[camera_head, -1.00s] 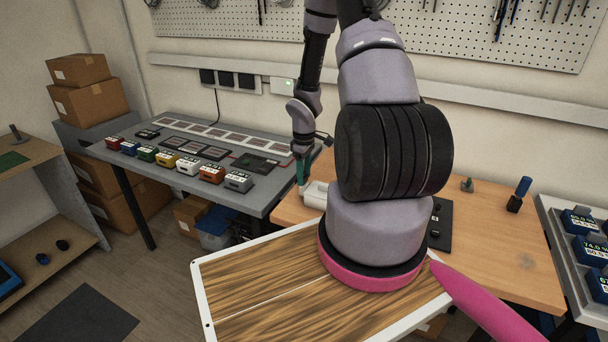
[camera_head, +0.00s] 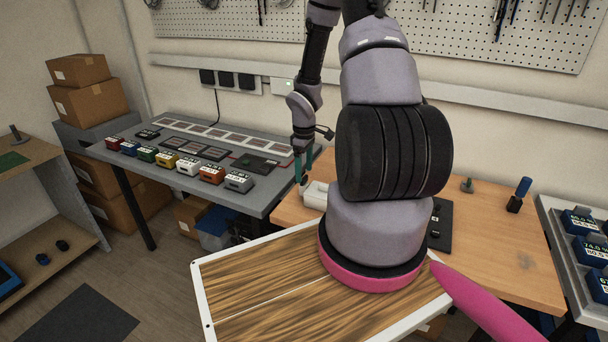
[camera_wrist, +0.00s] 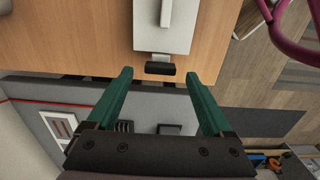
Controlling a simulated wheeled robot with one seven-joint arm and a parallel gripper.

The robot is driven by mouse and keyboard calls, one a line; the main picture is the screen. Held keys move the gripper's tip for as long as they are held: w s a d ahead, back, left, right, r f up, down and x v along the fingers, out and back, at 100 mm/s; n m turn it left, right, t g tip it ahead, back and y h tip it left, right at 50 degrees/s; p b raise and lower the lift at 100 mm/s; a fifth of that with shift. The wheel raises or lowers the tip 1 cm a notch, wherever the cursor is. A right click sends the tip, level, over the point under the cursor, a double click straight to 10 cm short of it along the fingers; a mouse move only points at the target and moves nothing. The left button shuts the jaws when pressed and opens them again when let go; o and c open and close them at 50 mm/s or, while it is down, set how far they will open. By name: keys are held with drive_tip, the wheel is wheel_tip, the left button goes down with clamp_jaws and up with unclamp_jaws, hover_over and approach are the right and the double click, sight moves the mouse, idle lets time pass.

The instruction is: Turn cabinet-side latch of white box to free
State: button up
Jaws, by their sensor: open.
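The white box (camera_head: 317,194) lies on the wooden bench, partly hidden by my arm in the head view. In the wrist view the white box (camera_wrist: 164,26) is at the top middle, with a grip-like bar on it. A small grey tab with a black latch piece (camera_wrist: 160,68) sticks out from its near end. My gripper (camera_head: 303,182) is at the box's left end in the head view. In the wrist view my gripper (camera_wrist: 158,75) is open, its green fingers apart on either side of the black piece. Contact cannot be told.
A grey table (camera_head: 258,204) with several coloured blocks stands left of the wooden bench (camera_head: 500,247). A black panel (camera_head: 440,222) lies right of the box, partly behind my arm. A small knob (camera_head: 467,185) and a blue-handled item (camera_head: 519,194) stand farther right.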

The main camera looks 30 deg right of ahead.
sight(304, 177)
wheel_tip(304, 177, up, 9)
drive_tip(key=shift+f, duration=0.15)
idle(0.5)
